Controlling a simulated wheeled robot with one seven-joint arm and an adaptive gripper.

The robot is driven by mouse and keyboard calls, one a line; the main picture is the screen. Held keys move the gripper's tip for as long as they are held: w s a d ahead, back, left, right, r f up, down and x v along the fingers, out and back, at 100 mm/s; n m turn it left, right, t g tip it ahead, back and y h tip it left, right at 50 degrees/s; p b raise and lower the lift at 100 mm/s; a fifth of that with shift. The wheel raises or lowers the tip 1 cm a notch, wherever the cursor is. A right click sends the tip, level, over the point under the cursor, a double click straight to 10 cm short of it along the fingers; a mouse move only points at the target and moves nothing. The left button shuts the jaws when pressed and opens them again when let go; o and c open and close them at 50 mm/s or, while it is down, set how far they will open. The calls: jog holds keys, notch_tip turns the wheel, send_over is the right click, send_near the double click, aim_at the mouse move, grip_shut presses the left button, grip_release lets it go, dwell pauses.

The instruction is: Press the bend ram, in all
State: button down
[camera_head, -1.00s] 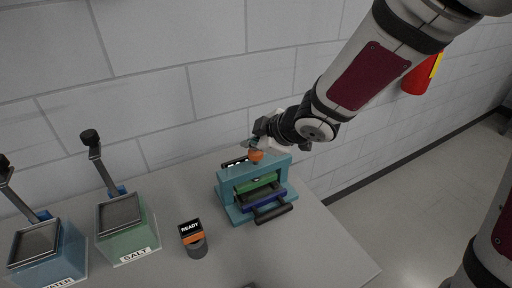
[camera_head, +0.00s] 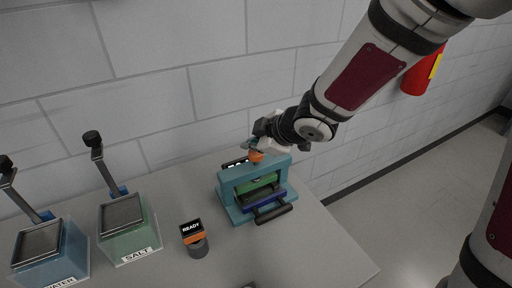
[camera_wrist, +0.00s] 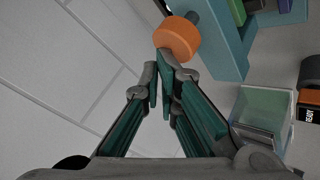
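The bend press is a teal frame (camera_head: 228,189) on the table, with a green plate (camera_head: 262,181) inside and a blue tray (camera_head: 272,198) with a dark front handle. An orange knob (camera_head: 256,156) stands on top of the frame; it also shows in the wrist view (camera_wrist: 177,40). My gripper (camera_head: 250,145) is at the knob, at the back of the press. In the wrist view, its fingertips (camera_wrist: 160,82) are together with nothing seen between them, close to the knob. Whether they touch the knob cannot be told.
A dark cylinder with a READY sign (camera_head: 191,228) stands left of the press. Lever-topped bins labelled SALT (camera_head: 130,240) and, partly cut off, WATER (camera_head: 55,262) stand farther left. A block wall (camera_head: 190,80) runs behind. The table right of the press is clear.

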jog(key=shift+s+d+r+p, duration=0.3)
jog(key=shift+r+p, duration=0.3)
jog(key=shift+p, duration=0.45)
jog(key=shift+w+r, duration=0.1)
jog(key=shift+r, duration=0.1)
notch_tip(320, 180, up, 5)
jog(key=p, duration=0.6)
jog(key=shift+a, duration=0.1)
jog(key=shift+p, duration=0.3)
dwell(0.3)
